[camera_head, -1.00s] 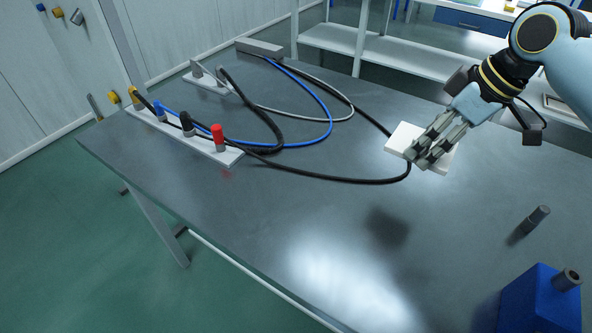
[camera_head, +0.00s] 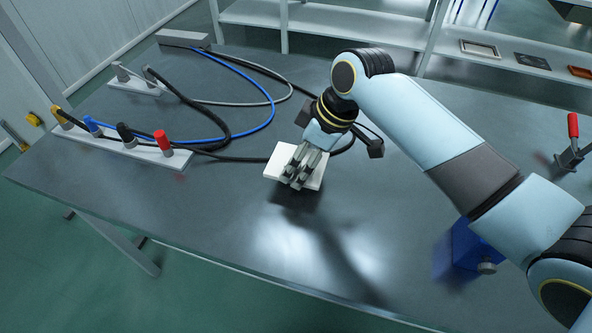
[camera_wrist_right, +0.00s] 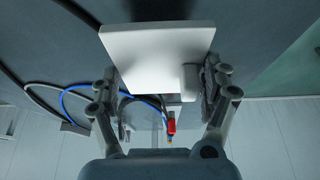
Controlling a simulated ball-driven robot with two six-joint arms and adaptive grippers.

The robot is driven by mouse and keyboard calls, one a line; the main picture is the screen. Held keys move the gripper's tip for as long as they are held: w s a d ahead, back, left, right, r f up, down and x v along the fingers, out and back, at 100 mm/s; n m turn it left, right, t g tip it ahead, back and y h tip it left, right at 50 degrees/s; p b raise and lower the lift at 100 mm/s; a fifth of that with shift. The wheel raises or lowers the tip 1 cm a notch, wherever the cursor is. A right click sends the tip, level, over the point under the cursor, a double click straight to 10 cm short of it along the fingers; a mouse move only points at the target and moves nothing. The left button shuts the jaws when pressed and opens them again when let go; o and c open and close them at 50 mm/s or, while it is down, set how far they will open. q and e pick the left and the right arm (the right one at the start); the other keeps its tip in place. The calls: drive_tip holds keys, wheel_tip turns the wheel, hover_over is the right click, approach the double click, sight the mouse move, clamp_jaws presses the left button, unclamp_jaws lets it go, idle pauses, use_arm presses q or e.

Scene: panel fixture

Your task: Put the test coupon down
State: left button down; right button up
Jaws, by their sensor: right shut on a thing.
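The test coupon appears to be a white flat square plate (camera_head: 277,163) near the middle of the table in the head view. My right gripper (camera_head: 296,178) is shut on it, its fingers reaching down over the plate. In the right wrist view the plate (camera_wrist_right: 150,55) sits between the two fingers (camera_wrist_right: 160,78), with a small white block on its face. A dark shadow lies close by on the table; I cannot tell whether the plate touches the surface. My left gripper is not in view.
A white strip (camera_head: 107,146) with yellow, blue, black and red (camera_head: 162,140) plugs stands at the left. Black, blue and grey cables loop behind the plate. A blue box (camera_head: 455,252) is partly behind my right arm. A red-handled clamp (camera_head: 573,127) stands at right.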

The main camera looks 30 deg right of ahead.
sight(296, 174)
drive_tip(key=shift+w+a+f, duration=0.25)
drive_tip(key=shift+a+f, duration=0.25)
drive_tip(key=shift+a, duration=0.05)
drive_tip(key=shift+f, duration=1.85)
drive_tip(key=o, duration=0.9)
drive_tip(key=shift+f, duration=0.1)
drive_tip(key=o, duration=0.3)
drive_tip(key=shift+o, duration=0.2)
